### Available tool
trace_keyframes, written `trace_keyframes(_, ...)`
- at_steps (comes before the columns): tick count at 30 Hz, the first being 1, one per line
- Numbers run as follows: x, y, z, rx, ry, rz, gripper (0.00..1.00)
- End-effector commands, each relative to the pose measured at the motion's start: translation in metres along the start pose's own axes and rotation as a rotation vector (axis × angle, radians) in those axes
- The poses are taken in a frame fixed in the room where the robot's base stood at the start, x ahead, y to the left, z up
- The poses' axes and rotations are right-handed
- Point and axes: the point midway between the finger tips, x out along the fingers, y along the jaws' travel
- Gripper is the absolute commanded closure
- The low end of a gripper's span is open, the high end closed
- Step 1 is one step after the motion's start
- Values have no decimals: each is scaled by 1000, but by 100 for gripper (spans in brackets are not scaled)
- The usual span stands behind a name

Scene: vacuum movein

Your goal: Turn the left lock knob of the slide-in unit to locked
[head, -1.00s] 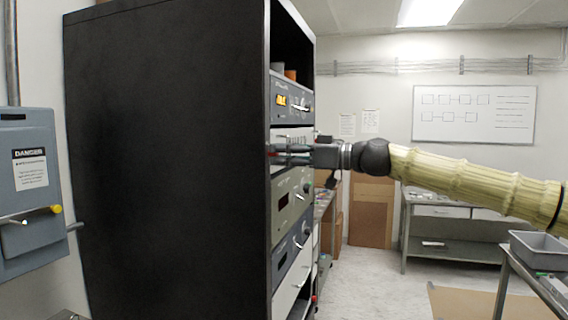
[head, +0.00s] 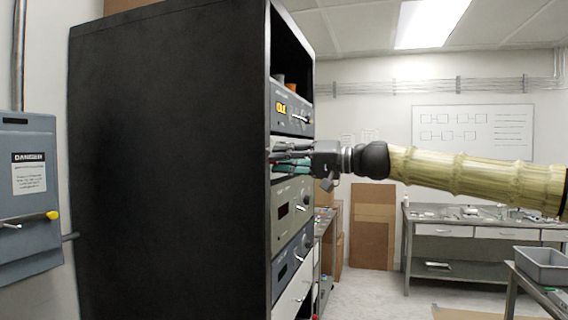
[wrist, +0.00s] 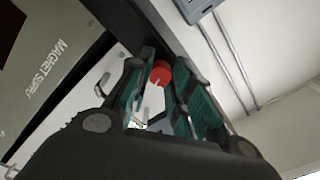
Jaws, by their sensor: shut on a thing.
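The slide-in unit has a white front in the black rack; a strip of it (head: 285,139) shows above my fingers in the head view, and its panel (wrist: 72,100) shows in the wrist view. A red round lock knob (wrist: 160,72) is at the panel's end by the dark rack post. My gripper (head: 276,160), with teal finger pads, is shut on this knob; in the wrist view the fingers (wrist: 159,86) stand on both sides of it. The knob is hidden in the head view. Its exact turn angle cannot be told.
The black rack (head: 170,160) fills the left. A grey-green unit (head: 292,212) sits below my gripper and a dark unit (head: 292,112) above. A grey danger box (head: 28,200) hangs on the left wall.

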Motion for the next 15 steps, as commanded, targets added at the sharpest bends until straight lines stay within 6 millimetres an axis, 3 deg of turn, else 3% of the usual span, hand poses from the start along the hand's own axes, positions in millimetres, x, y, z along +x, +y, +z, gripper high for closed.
trace_keyframes(15, 0, -2, -2, 349, 3, 0, 100)
